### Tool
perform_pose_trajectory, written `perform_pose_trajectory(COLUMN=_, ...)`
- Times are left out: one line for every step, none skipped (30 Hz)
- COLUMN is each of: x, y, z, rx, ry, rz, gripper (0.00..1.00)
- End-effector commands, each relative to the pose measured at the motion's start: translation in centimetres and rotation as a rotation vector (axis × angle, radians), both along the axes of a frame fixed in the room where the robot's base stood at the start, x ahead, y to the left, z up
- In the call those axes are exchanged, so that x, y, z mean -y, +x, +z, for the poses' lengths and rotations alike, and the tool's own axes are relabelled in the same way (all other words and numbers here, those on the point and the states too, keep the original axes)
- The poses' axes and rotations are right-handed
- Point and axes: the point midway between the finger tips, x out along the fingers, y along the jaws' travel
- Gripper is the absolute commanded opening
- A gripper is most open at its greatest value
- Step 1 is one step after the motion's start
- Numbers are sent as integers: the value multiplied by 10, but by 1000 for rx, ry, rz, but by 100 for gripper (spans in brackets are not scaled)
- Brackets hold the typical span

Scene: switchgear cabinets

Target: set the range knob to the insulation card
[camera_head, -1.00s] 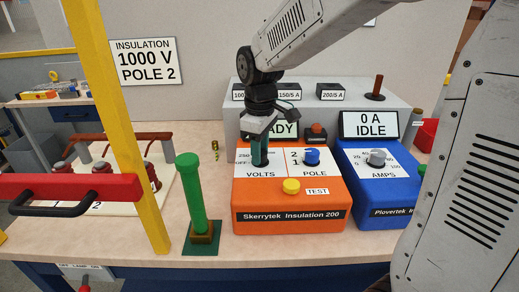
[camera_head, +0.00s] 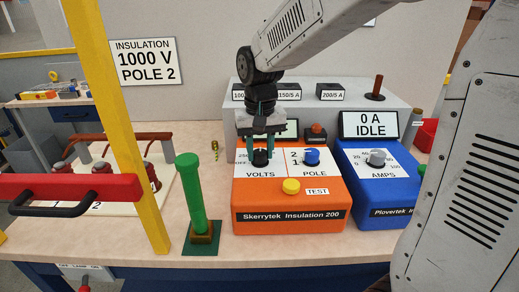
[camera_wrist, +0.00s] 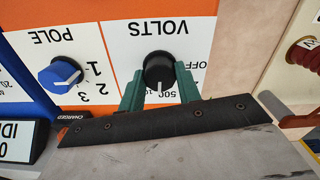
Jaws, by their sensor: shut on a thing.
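The black VOLTS range knob (camera_head: 260,158) is on the white dial plate of the orange Skerrytek Insulation 200 tester (camera_head: 291,217). My gripper (camera_head: 260,154) comes down from above, with one teal finger on each side of the knob. In the wrist view, my gripper (camera_wrist: 160,82) is shut on the knob (camera_wrist: 159,70). The knob's white pointer line points down in that upside-down picture, close to the 500 mark. OFF shows at the right; other dial marks are hidden by the fingers. The insulation card (camera_head: 145,62) on the wall reads INSULATION 1000 V POLE 2.
The blue POLE knob (camera_head: 311,157) is close on the right, and the yellow TEST button (camera_head: 291,186) in front. A blue AMPS unit (camera_head: 382,190) reads 0 A IDLE. A green post (camera_head: 191,195) and yellow bar (camera_head: 120,125) stand left.

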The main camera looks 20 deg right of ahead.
Motion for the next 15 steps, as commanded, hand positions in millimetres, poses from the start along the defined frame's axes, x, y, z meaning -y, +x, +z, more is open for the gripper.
perform_pose_trajectory(x=0, y=2, z=2, rx=7, ry=0, rz=-41, gripper=11)
perform_pose_trajectory(x=0, y=2, z=2, rx=7, ry=0, rz=-68, gripper=11)
perform_pose_trajectory(x=0, y=2, z=2, rx=7, ry=0, rz=-103, gripper=11)
perform_pose_trajectory(x=0, y=2, z=2, rx=7, ry=0, rz=-129, gripper=11)
perform_pose_trajectory(x=0, y=2, z=2, rx=7, ry=0, rz=-154, gripper=11)
perform_pose_trajectory(x=0, y=2, z=2, rx=7, ry=0, rz=-187, gripper=11)
perform_pose_trajectory(x=0, y=2, z=2, rx=7, ry=0, rz=-210, gripper=11)
perform_pose_trajectory(x=0, y=2, z=2, rx=7, ry=1, rz=-232, gripper=11)
perform_pose_trajectory(x=0, y=2, z=2, rx=8, ry=1, rz=-260, gripper=11)
perform_pose_trajectory(x=0, y=2, z=2, rx=8, ry=1, rz=-281, gripper=11)
perform_pose_trajectory(x=0, y=2, z=2, rx=8, ry=1, rz=-299, gripper=11)
perform_pose_trajectory(x=0, y=2, z=2, rx=8, ry=1, rz=-323, gripper=11)
perform_pose_trajectory(x=0, y=2, z=2, rx=8, ry=1, rz=-341, gripper=11)
perform_pose_trajectory(x=0, y=2, z=2, rx=8, ry=1, rz=-355, gripper=11)
perform_pose_trajectory(x=0, y=2, z=2, rx=8, ry=1, rz=-375, gripper=11)
